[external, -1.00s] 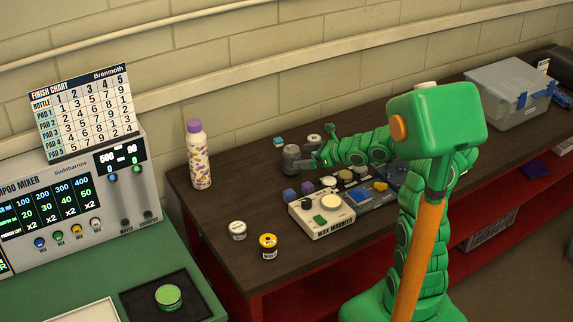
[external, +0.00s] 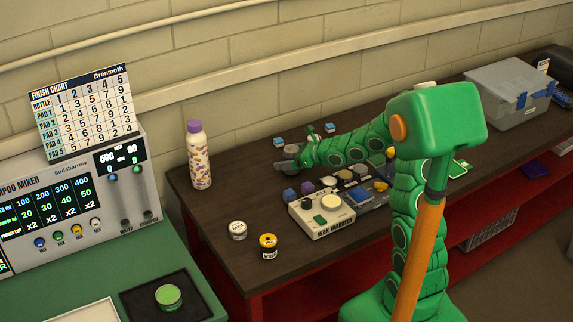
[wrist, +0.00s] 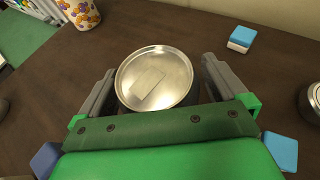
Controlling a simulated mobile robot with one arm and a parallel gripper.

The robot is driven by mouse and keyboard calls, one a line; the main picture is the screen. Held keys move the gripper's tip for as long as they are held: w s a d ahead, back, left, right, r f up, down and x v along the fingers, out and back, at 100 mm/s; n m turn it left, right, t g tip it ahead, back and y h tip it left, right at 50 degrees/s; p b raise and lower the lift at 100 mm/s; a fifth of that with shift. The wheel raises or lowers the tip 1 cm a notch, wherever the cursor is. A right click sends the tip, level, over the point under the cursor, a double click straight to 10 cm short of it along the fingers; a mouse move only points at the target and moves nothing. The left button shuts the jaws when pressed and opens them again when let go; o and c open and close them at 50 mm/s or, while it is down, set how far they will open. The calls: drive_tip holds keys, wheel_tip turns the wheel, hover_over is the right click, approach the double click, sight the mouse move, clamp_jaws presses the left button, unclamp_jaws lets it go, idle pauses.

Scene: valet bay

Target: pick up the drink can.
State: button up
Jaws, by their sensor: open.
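The drink can shows in the wrist view as a round silver lid (wrist: 153,80) seen from above, with a dark side. It stands upright between the two grey fingers of my gripper (wrist: 158,76). The fingers are spread apart, one on each side of the can, and small gaps seem to show beside it. In the external view my gripper (external: 288,162) is low at the back left of the brown bench (external: 215,225). There the gripper and arm hide most of the can.
A patterned bottle with a purple cap (external: 199,160) stands to the left. A blue-and-white block (wrist: 241,38) lies beyond the can. A wax warmer (external: 322,215) and several small blocks and pots are nearer. Two small tins (external: 268,246) (external: 238,229) stand at the front left.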

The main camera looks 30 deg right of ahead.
drive_tip(key=shift+c, duration=0.4)
drive_tip(key=c, duration=1.2)
drive_tip(key=shift+c, duration=0.2)
